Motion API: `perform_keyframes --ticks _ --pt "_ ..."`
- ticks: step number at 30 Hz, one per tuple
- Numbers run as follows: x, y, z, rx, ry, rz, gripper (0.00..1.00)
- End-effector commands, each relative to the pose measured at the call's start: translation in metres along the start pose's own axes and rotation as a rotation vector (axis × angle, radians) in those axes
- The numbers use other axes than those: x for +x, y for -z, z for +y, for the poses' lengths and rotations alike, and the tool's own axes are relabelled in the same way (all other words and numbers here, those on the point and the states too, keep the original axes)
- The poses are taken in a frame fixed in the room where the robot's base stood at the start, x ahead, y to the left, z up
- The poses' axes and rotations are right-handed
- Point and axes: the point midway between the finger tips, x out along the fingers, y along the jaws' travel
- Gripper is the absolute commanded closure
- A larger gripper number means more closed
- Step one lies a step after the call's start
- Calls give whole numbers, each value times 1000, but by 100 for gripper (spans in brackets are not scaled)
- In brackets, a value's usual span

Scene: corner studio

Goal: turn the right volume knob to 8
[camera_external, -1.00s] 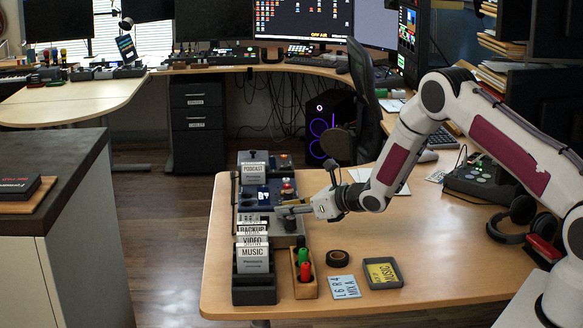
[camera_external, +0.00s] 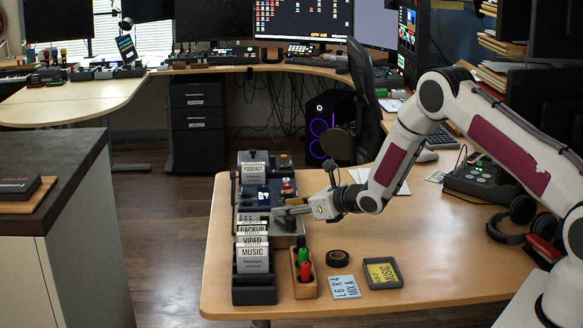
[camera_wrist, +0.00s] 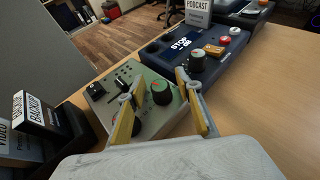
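The grey control box (camera_wrist: 105,88) shows in the wrist view with small dials and switches on its panel. A black knob with a green mark (camera_wrist: 161,92) stands at its right side. A second knob (camera_wrist: 134,124) is partly hidden behind my left finger. My gripper (camera_wrist: 160,84) is open, its yellow-padded fingers on either side of the green-marked knob; I cannot tell whether they touch it. In the external view my gripper (camera_external: 282,212) is low over the grey box (camera_external: 283,235), and the knobs are too small to read there.
A blue device (camera_wrist: 190,46) with a display, a black knob and a red button adjoins the grey box. A rack of labelled cards (camera_external: 253,265) stands in front, beside a wooden marker holder (camera_external: 304,285). A tape roll (camera_external: 337,257) lies to the right. The table's middle is clear.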

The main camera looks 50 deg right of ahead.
Motion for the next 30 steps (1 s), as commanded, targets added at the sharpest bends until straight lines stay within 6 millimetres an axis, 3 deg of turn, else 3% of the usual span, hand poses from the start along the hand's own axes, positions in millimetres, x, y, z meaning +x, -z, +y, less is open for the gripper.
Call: perform_keyframes --ticks 30 --pt "0 0 0 -61 -147 -5 65"
